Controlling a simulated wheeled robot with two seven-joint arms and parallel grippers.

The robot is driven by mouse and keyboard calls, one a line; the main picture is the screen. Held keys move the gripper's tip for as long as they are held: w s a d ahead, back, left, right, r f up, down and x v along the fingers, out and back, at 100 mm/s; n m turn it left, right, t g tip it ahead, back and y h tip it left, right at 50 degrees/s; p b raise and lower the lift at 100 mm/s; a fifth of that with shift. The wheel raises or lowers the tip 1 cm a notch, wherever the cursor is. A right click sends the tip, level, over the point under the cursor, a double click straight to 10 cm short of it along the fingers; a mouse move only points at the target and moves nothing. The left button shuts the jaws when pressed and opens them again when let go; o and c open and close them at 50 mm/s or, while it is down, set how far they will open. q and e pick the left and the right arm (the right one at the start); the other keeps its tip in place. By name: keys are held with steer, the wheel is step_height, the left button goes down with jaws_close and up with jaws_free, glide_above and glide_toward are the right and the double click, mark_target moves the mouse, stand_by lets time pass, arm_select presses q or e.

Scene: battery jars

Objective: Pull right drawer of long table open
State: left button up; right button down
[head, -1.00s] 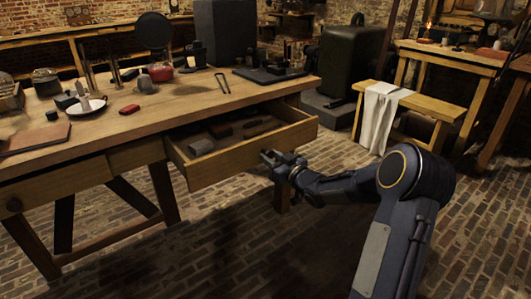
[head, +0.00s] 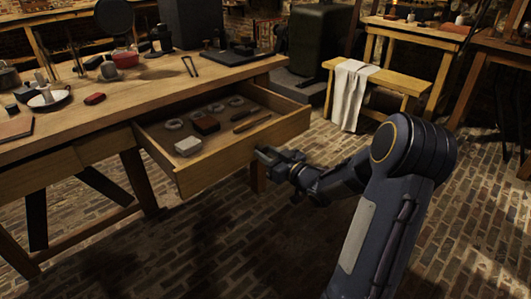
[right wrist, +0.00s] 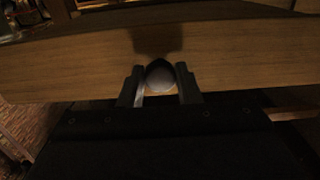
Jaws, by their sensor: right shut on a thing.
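The long table (head: 90,107) runs along the left of the head view. Its right drawer (head: 225,160) is pulled well out and shows its inside, with several small items lying in it. My right gripper (head: 266,155) is at the drawer's front face. In the right wrist view its two fingers (right wrist: 160,88) are shut on a rounded drawer knob (right wrist: 160,77), one finger on each side. The wooden drawer front (right wrist: 70,65) fills the width behind the knob. My left gripper does not show.
A white plate (head: 48,98), a red object (head: 95,98) and other tools stand on the tabletop. A bench (head: 400,80) with a white cloth (head: 348,95) stands at the back right. The brick floor (head: 270,240) before the drawer is clear.

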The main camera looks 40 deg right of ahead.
steer(key=c, duration=1.1)
jaws_free()
steer(key=shift+s, duration=0.1)
steer(key=s, duration=0.2)
steer(key=s+p, duration=0.1)
steer(key=s, duration=0.2)
steer(key=s+p, duration=0.1)
steer(key=s, duration=0.1)
steer(key=shift+s+d, duration=0.3)
